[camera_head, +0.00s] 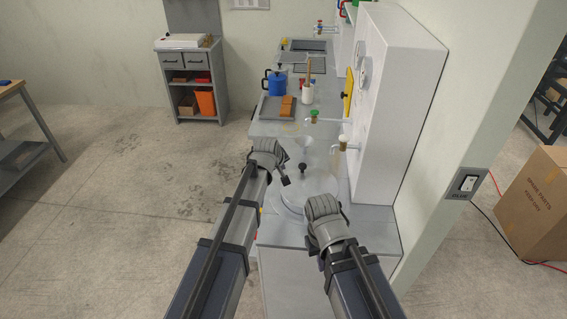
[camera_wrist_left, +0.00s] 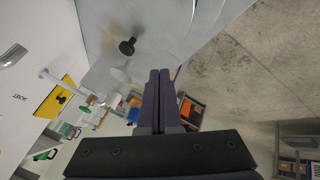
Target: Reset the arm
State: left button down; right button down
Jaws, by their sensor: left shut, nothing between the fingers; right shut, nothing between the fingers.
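My left arm comes in from the lower left, and its gripper (camera_head: 285,180) is by a round pale lid with a dark knob (camera_head: 303,168) on the grey bench. In the left wrist view the two dark fingers (camera_wrist_left: 158,100) are together with nothing between them. The dark knob (camera_wrist_left: 127,46) shows there too, apart from the fingertips. My right arm comes in from the lower right, its grey wrist (camera_head: 325,208) over the near part of the bench. My right gripper is mostly hidden behind the arm and holds nothing that I can see.
A tall white cabinet (camera_head: 401,100) borders the bench on the right, with taps reaching over it. A blue pot (camera_head: 274,83), a tray with an orange-brown block (camera_head: 287,106) and a white container (camera_head: 307,94) stand farther back.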

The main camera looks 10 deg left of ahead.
pick_arm(q)
jog(key=shift+s+r, duration=0.1)
jog(key=s+d+f+m+g+y, duration=0.1)
jog(key=s+m+g, duration=0.3)
jog(key=s, duration=1.2)
jog(key=s+d+f+m+g+y, duration=0.1)
jog(key=s+f+m+g, duration=0.2)
jog(key=s+m, duration=0.4)
jog(key=s, duration=0.9)
jog(key=shift+s+d+f+g+y, duration=0.15)
jog(key=shift+s+d+g+y, duration=0.15)
jog(key=shift+d+g, duration=0.1)
